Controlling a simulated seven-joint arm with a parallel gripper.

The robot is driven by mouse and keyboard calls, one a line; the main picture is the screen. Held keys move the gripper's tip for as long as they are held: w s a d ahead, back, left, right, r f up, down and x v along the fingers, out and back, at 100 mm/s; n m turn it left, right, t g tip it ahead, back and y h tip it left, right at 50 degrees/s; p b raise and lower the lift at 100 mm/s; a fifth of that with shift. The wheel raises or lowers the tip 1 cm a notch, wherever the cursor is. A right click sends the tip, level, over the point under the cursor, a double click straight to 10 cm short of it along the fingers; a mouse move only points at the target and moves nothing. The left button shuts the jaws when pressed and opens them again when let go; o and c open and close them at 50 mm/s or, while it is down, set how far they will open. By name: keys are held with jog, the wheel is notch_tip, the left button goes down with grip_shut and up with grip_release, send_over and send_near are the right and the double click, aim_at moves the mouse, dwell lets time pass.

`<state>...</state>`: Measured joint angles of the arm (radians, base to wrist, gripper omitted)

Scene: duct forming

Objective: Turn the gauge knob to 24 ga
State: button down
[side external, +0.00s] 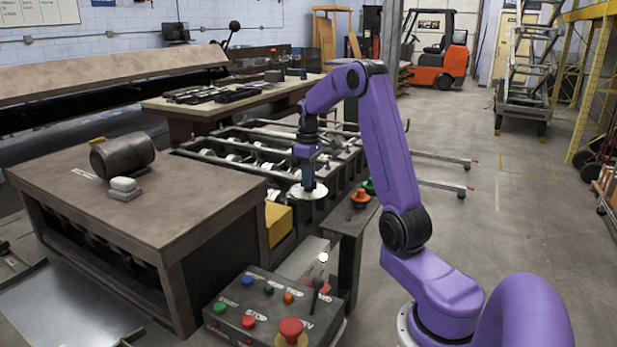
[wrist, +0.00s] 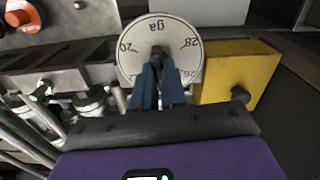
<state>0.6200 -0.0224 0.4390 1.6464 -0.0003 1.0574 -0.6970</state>
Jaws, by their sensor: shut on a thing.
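The gauge dial (wrist: 136,62) is a round white disc marked "ga", with 20 at its left edge and 28 and 26 on its right side in the wrist view. It also shows as a pale disc in the side view (side external: 300,193). The dark gauge knob (wrist: 157,50) is at its centre. My gripper (wrist: 158,66) is shut on the knob, its blue fingers one on each side. It also shows above the dial in the side view (side external: 308,182). The fingers cover the lower middle of the dial, and I cannot read where the knob points.
A yellow block (wrist: 240,72) stands right beside the dial. An orange knob (side external: 361,196) and a green knob (side external: 368,186) are close by. A control box (side external: 265,312) with several coloured buttons stands in front. A brown workbench (side external: 150,205) is at the left.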

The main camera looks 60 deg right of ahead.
jog(key=shift+w+r+m, duration=0.1)
jog(key=shift+m, duration=0.5)
jog(key=c, duration=1.2)
grip_release()
notch_tip(320, 180, up, 17)
jog(key=shift+r, duration=0.15)
